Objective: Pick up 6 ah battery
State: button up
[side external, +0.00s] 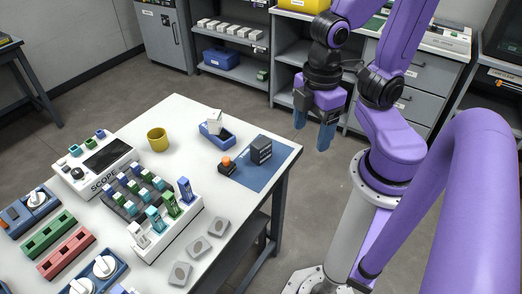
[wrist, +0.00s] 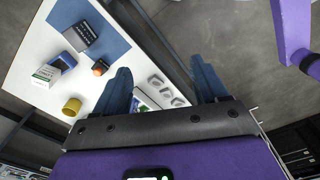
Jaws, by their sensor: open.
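A dark grey box with white lettering (side external: 260,149), which looks like the battery, stands on a blue mat (side external: 255,178) at the table's right corner. Its print is too small to read. In the wrist view the box (wrist: 84,34) is at the upper left, left of both fingers. My gripper (side external: 312,128) is open and empty, with blue fingers pointing down. It hangs above and to the right of the table corner, apart from the box. In the wrist view the gripper (wrist: 160,70) has its fingers spread wide.
A small black block with an orange knob (side external: 227,165) sits beside the box. Behind it is a blue tray (side external: 219,137) holding a white block. A yellow cup (side external: 157,140), a rack of coloured pieces (side external: 160,225) and several grey pads (side external: 199,249) occupy the white table.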

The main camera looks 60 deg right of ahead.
jog(key=w+d+f+n, duration=0.1)
jog(key=w+d+f, duration=0.15)
jog(key=w, duration=0.75)
jog(key=n, duration=0.2)
send_over(261, 141)
notch_tip(261, 141, down, 4)
jog(key=f, duration=1.1)
jog(key=shift+s+a+f, duration=0.15)
jog(key=shift+a+f, duration=0.05)
jog(key=shift+f, duration=0.05)
jog(key=shift+d+f, duration=0.15)
jog(key=shift+f, duration=2.95)
jog(key=c, duration=1.3)
jog(key=shift+o, duration=0.2)
jog(key=shift+r, duration=0.15)
